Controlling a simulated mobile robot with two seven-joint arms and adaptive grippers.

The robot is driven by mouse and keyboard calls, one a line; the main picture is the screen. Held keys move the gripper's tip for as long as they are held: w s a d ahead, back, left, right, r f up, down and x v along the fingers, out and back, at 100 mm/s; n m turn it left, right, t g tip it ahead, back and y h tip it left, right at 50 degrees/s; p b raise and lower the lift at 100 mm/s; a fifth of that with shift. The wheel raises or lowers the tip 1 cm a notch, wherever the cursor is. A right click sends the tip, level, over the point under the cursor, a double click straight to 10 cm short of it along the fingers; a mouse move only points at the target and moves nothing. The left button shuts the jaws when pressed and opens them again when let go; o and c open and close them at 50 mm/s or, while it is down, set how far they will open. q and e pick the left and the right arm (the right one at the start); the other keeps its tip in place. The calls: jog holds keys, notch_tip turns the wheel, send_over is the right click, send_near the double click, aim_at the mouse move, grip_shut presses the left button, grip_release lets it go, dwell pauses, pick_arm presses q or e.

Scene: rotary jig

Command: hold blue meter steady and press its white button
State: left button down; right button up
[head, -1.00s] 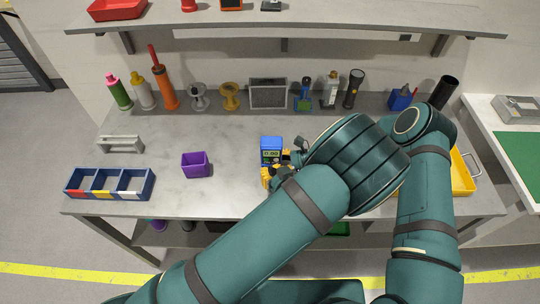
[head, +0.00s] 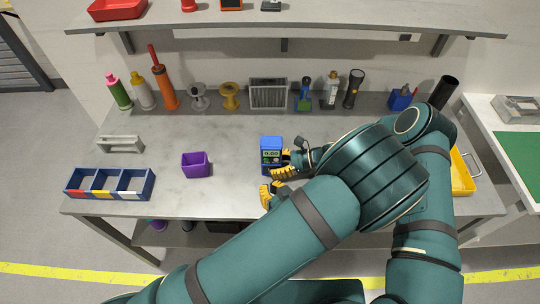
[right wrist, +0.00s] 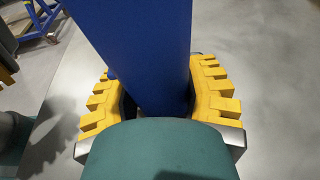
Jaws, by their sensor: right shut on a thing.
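The blue meter (head: 271,143) stands upright on the grey table near its middle, with its lit display facing me. Small marks show below the display, but I cannot make out the white button. My right gripper (head: 284,168) is at the meter's right side. In the right wrist view its yellow fingers (right wrist: 160,98) lie on both sides of the blue body (right wrist: 145,50). My left gripper (head: 270,194) is below the meter in the picture, apart from it, near the table's front edge. My left arm partly hides it, so its opening is unclear.
A purple box (head: 195,172) and a blue tray with compartments (head: 128,194) are to the left. Bottles, spools and a flashlight (head: 354,88) line the back. A yellow tray (head: 462,178) is on the right, partly behind my arms.

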jog(key=o, duration=0.9)
jog(key=shift+o, duration=0.2)
